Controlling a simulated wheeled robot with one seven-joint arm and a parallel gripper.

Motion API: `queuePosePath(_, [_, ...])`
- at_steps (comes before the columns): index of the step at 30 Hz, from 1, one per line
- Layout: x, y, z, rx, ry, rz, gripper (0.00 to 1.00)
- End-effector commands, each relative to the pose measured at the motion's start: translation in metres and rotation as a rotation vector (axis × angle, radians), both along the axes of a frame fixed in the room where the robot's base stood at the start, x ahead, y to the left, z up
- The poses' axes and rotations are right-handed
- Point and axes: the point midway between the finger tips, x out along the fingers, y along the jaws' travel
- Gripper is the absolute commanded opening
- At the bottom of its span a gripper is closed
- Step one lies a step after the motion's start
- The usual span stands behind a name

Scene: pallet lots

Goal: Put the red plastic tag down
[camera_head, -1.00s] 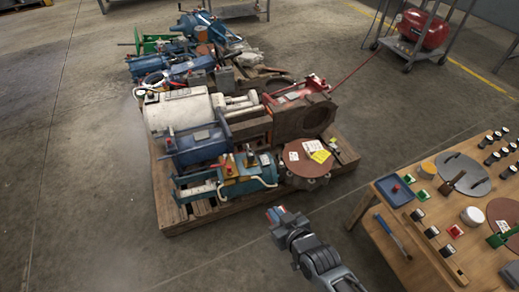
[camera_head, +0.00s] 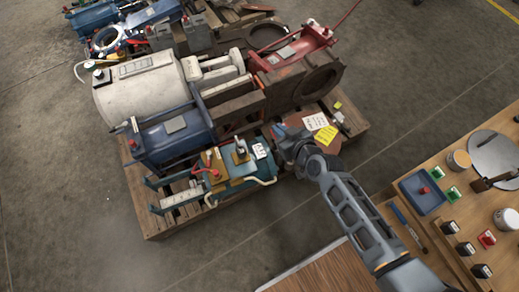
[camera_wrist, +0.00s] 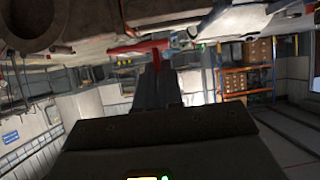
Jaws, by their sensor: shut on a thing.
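In the wrist view my gripper (camera_wrist: 156,62) is shut on the red plastic tag (camera_wrist: 138,47), which shows as a flat red piece across the fingertips. In the head view the tag is hidden or too small to make out. I cannot tell whether it touches anything below.
A teal machine (camera_head: 240,172) lies left of my gripper, and a brown block with a large round hole (camera_head: 318,82) stands behind it. White and yellow notes (camera_head: 326,134) lie on the disc. A wooden table (camera_head: 445,222) with a blue tray (camera_head: 420,192) stands at the right.

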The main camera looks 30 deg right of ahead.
Motion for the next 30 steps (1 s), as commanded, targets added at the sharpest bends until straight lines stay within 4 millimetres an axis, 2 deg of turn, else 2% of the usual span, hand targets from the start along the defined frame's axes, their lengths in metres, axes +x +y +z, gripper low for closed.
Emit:
queuePosePath(1, [0.002,-0.003,-0.012,0.003,0.001,0.008,0.00])
queuePosePath(11, [0.015,-0.023,-0.056,0.003,-0.002,0.128,0.00])
queuePosePath(18, [0.027,-0.039,-0.092,-0.003,-0.007,0.362,0.00])
queuePosePath(24, [0.032,-0.052,-0.101,-0.008,-0.009,0.632,0.00])
queuePosePath(30, [0.027,-0.068,-0.094,-0.009,-0.007,0.875,0.00])
